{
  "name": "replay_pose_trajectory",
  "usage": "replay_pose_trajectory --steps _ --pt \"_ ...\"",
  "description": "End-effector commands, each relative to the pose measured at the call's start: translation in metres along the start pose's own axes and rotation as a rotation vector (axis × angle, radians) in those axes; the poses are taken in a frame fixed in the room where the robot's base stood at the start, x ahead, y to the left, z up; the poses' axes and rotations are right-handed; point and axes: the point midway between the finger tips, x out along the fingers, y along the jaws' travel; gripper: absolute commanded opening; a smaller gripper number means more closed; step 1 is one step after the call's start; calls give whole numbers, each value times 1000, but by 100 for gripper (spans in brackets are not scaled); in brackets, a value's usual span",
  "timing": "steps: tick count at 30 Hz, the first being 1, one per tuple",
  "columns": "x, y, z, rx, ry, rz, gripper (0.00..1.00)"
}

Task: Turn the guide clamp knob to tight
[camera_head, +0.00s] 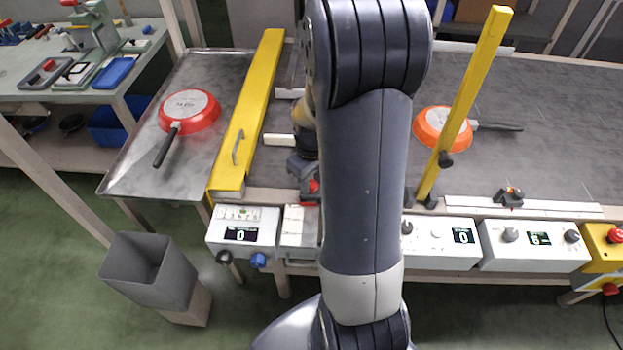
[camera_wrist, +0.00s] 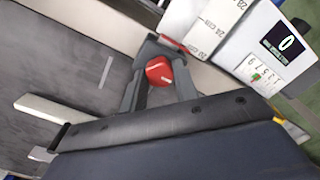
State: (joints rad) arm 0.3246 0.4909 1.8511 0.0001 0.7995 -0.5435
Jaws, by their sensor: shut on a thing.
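The guide clamp knob (camera_wrist: 159,71) is red and round and sits between the two dark fingers of my gripper (camera_wrist: 157,85) in the wrist view. My gripper is shut on it from both sides. In the head view a small red part of the knob (camera_head: 314,186) shows beside my arm, at the front edge of the conveyor. My arm hides most of the clamp there. I cannot read how far the knob is turned.
A white scale strip (camera_wrist: 213,25) and a control box (camera_wrist: 270,50) reading 0 lie near the knob. A raised yellow barrier (camera_head: 465,105) and an orange pan (camera_head: 441,128) are right of my arm. A yellow beam (camera_head: 247,115) and a red pan (camera_head: 190,110) are left.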

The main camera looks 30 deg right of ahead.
Motion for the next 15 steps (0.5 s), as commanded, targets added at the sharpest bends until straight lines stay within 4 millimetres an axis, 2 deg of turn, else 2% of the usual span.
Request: replay_pose_trajectory --steps 8,15 --pt "0 0 0 39 0 0 6" --pt "0 0 0 176 1 1 6"
